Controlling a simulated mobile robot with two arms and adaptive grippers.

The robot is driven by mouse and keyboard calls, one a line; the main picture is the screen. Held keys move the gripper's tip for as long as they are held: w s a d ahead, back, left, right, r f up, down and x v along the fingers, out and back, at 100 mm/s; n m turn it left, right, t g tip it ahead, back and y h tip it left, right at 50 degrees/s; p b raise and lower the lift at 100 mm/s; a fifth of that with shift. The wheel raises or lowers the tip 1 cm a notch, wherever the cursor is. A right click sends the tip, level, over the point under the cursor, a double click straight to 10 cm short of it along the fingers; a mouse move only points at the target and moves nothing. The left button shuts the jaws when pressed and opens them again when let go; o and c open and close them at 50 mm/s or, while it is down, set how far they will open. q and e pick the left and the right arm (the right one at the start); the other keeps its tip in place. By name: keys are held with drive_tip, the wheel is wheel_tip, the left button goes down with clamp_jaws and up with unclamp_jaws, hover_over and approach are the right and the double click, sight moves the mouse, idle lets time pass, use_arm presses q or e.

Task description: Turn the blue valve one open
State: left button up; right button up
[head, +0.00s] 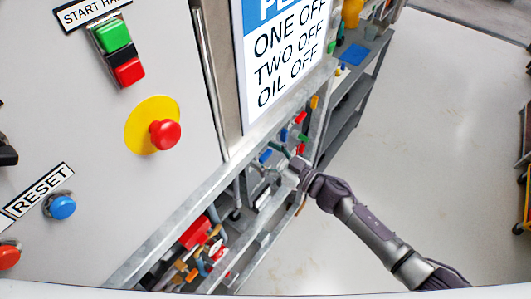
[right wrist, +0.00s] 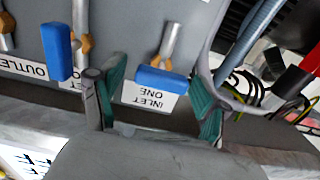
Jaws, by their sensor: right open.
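A valve with a blue handle (right wrist: 161,80) shows in the right wrist view, on a grey panel beside a label that reads INLET ONE (right wrist: 150,98), upside down there. My right gripper (right wrist: 160,97) is open, with one teal-padded finger on each side of this handle. I cannot tell whether either finger touches it. A second blue handle (right wrist: 57,52) is to the left, near a label reading OUTLET. In the head view, my right gripper (head: 281,173) is at the pump frame beside a small blue handle (head: 265,156). My left gripper is not in view.
A control panel (head: 60,120) with buttons fills the left of the head view. A sign (head: 288,50) reads ONE OFF, TWO OFF, OIL OFF. Red and green handles and a grey shelf (head: 345,110) are nearby. Cables (right wrist: 265,90) hang at the right wrist view's right. Open floor (head: 450,130) lies right.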

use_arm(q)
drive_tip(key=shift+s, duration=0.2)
use_arm(e)
drive_tip(key=shift+c, duration=0.7)
drive_tip(key=c, duration=1)
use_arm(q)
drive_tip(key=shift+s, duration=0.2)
use_arm(e)
drive_tip(key=shift+c, duration=0.2)
